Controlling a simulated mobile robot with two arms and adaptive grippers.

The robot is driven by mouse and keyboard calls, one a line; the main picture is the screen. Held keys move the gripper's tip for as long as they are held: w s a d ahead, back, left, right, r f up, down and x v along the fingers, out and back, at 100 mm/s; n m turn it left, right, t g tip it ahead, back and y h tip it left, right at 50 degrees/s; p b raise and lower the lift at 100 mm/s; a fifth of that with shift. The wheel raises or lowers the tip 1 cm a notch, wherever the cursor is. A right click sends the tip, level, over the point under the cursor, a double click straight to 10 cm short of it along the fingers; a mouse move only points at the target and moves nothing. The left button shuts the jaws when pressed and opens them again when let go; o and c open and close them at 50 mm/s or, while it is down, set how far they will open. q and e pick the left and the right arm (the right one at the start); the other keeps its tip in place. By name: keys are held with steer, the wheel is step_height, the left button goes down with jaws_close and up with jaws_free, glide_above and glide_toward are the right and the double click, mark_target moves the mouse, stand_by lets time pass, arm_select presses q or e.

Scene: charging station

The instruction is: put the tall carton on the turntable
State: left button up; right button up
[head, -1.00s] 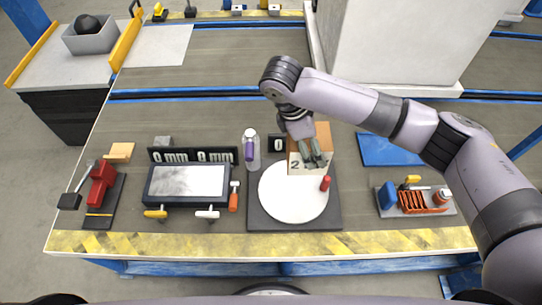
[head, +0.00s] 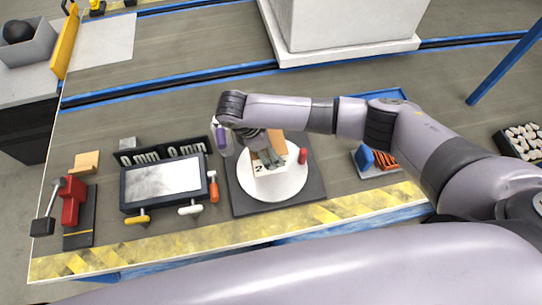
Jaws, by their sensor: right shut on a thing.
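The tall carton (head: 272,185) shows a pale front with a dark "2" and some brown behind it. It is over the white disc of the turntable (head: 299,178), and its foot blends with the disc, so I cannot tell whether it touches. My right gripper (head: 270,158) is shut on the carton's upper part from above. My wrist and forearm hide some of the carton's back. A small red cylinder (head: 303,156) is at the disc's right rim. My left gripper is out of view.
A screen panel (head: 163,182) and an orange-handled screwdriver (head: 213,187) lie left of the turntable. A red clamp (head: 72,200) is farther left. An orange rack (head: 385,159) is at right.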

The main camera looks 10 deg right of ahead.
steer(key=shift+f+b, duration=0.3)
steer(key=shift+f, duration=2.25)
steer(key=shift+f, duration=0.15)
steer(key=o, duration=1.8)
steer(key=v, duration=1.2)
steer(key=shift+p, duration=0.3)
